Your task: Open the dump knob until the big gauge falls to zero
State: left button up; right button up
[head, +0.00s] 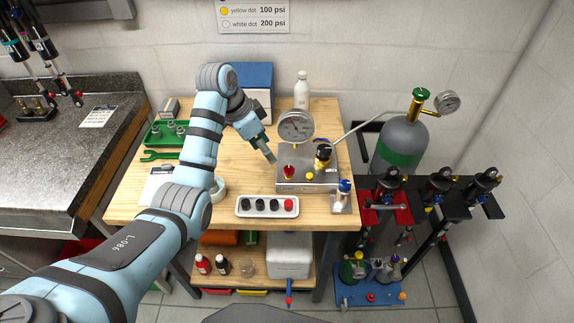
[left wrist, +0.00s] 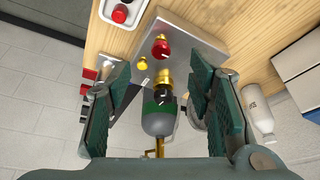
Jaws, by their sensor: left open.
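A metal box (head: 308,184) on the wooden bench carries a red knob (head: 289,171), a small yellow part (head: 310,176) and a black knob with a gold stem (head: 323,153). No label tells me which is the dump knob. The big gauge (head: 296,126) stands at the back of the box; its reading is too small to tell. My left gripper (head: 270,155) is open and empty, just left of the box and above the bench. In the left wrist view, the red knob (left wrist: 161,49) lies beyond and between the open fingers, apart from them. My right gripper is out of view.
A gas cylinder (head: 401,140) with a small gauge (head: 447,102) stands right of the bench, joined by a hose. A tray of knobs (head: 267,207) lies in front of the box. A white bottle (head: 302,90) and blue-lidded box (head: 250,75) stand behind.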

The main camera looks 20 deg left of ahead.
aim_at(288, 168)
pick_arm(q)
jog(key=shift+m, duration=0.3)
jog(key=x, duration=0.4)
jog(key=w+d+b+x, duration=0.1)
jog(key=x, duration=0.3)
jog(key=r+x, duration=0.1)
jog(key=x, duration=0.3)
jog(key=shift+w+d+f+b, duration=0.15)
jog(key=shift+w+d+b, duration=0.15)
jog(key=shift+w+b, duration=0.1)
jog(key=shift+s+h, duration=0.1)
jog(key=shift+h, duration=0.2)
jog(key=shift+c, duration=0.9)
grip_shut()
